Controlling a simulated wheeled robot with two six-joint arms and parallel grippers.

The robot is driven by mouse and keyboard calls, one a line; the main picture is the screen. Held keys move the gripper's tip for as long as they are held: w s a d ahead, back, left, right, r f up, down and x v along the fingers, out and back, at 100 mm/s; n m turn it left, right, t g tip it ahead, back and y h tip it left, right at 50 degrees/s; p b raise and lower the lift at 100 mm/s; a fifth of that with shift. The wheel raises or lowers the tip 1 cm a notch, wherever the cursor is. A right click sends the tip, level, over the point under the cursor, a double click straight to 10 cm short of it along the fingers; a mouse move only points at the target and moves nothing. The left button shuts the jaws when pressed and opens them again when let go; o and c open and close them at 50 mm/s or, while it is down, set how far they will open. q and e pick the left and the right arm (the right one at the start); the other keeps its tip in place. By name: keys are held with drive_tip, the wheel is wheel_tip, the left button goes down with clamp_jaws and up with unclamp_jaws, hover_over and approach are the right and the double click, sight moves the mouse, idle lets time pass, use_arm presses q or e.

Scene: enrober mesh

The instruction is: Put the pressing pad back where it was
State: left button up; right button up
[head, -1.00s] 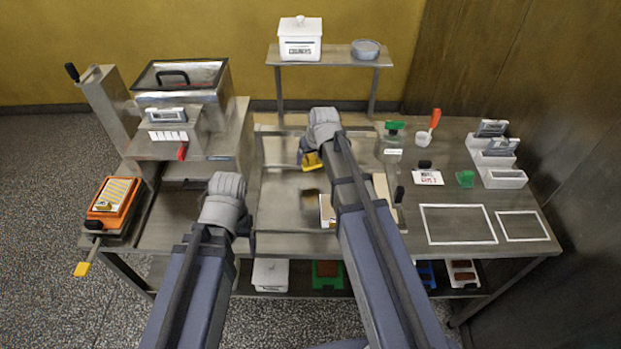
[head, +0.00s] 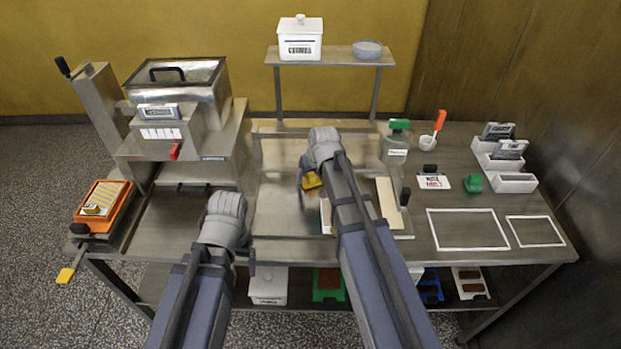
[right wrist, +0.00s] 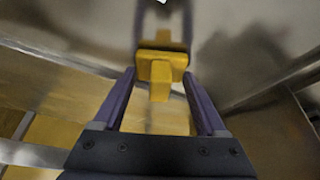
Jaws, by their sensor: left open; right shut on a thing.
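The yellow pressing pad (head: 312,181) hangs under my right gripper (head: 305,177), over the middle of the metal table. In the right wrist view the yellow pad (right wrist: 160,70) sits between the two fingertips of my right gripper (right wrist: 162,75), which is shut on it. A paler yellow patch shows below it there, blurred. My left gripper (head: 249,258) is open near the table's front edge, left of centre, with its fingers mostly hidden by its wrist.
A metal machine with a lidded tank (head: 175,85) stands at the left. An orange tray (head: 115,215) is beside it. A cream block (head: 388,203) lies right of my right arm. White outlined areas (head: 467,248) are clear at the right. A rear shelf (head: 335,58) holds a white box.

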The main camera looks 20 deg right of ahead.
drive_tip(key=shift+f, duration=0.2)
drive_tip(key=o, duration=1.1)
drive_tip(key=shift+c, duration=0.2)
drive_tip(key=shift+r, duration=0.15)
drive_tip(key=p+v, duration=1.1)
drive_tip(key=v, duration=0.1)
drive_tip(key=shift+w, duration=0.1)
drive_tip(key=b+x, duration=1.1)
drive_tip(key=x, duration=0.1)
